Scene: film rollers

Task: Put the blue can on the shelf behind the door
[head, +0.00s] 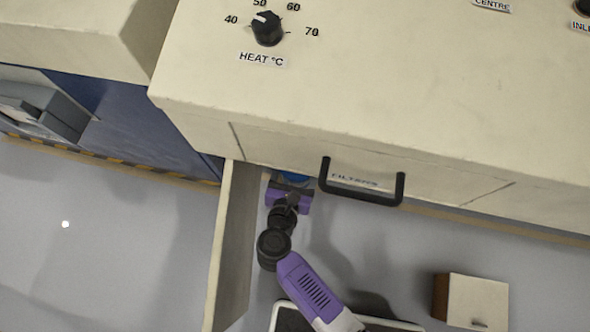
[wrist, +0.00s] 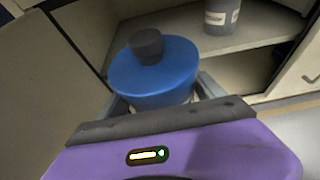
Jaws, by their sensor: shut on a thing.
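The blue can (wrist: 153,80) has a dark knob-like cap and is held upright between the fingers of my gripper (wrist: 160,92) in the wrist view. In the head view only a sliver of the blue can (head: 295,177) shows under the cabinet's front edge, just beyond my gripper (head: 290,186). The open door (head: 232,250) stands out from the cabinet, left of my gripper. The shelf (wrist: 262,32) lies inside the cabinet beyond the can in the wrist view. The can's lower part and base are hidden, so I cannot tell whether it touches anything.
A grey labelled container (wrist: 222,14) stands on the shelf, right of the blue can. The cabinet front has a black handle (head: 362,196) marked FILTERS, close to the right of my gripper. A small white-topped box (head: 477,302) sits at the lower right.

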